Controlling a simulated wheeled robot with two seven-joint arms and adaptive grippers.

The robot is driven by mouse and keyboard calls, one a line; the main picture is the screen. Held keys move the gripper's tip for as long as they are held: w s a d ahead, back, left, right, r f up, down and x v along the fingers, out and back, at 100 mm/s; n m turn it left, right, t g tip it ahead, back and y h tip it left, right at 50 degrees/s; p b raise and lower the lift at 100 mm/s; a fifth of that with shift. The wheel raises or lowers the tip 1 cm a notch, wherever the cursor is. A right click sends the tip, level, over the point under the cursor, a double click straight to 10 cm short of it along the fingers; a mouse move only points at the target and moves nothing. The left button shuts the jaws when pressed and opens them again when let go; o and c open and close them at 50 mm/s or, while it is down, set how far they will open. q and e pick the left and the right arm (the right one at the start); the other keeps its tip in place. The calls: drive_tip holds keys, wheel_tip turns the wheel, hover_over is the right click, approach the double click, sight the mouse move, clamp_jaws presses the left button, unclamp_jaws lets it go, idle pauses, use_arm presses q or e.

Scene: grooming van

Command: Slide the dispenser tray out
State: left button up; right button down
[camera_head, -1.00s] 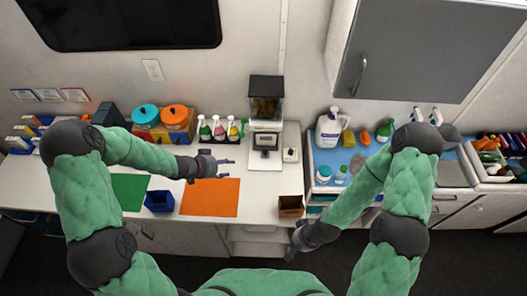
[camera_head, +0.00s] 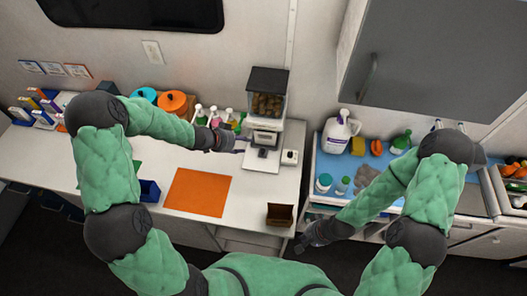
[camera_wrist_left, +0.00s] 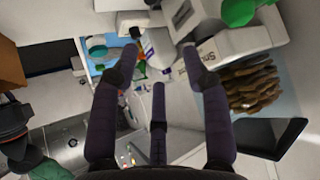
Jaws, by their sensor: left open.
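The dispenser (camera_head: 265,108) stands on the white counter against the wall, with a dark-lidded clear hopper of brown kibble above a white body. Its tray area (camera_head: 262,157) is low at the front; I cannot make out whether the tray is in or out. My left gripper (camera_head: 239,144) is open and empty just left of the dispenser's lower body, apart from it as far as I can tell. In the left wrist view its spread fingers (camera_wrist_left: 160,62) face the tilted dispenser (camera_wrist_left: 222,48). My right gripper (camera_head: 303,243) hangs low near the counter's front edge, its fingers unclear.
Spray bottles (camera_head: 222,118) and orange and teal pots (camera_head: 173,103) stand left of the dispenser. An orange mat (camera_head: 198,193), a blue bin (camera_head: 149,191) and a small brown box (camera_head: 280,215) lie in front. A blue-topped cart (camera_head: 375,162) is at the right.

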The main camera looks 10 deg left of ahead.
sight(262, 151)
use_arm(q)
drive_tip(key=b+x, duration=0.2)
drive_tip(key=x, duration=0.3)
drive_tip(key=s+a+f+b+x, duration=0.1)
drive_tip(key=b+x, duration=0.1)
drive_tip(key=x, duration=0.3)
drive_tip(key=f+b+x, duration=0.1)
drive_tip(key=b+x, duration=0.2)
drive_tip(key=x, duration=0.2)
drive_tip(key=shift+s+a, duration=0.3)
clamp_jaws()
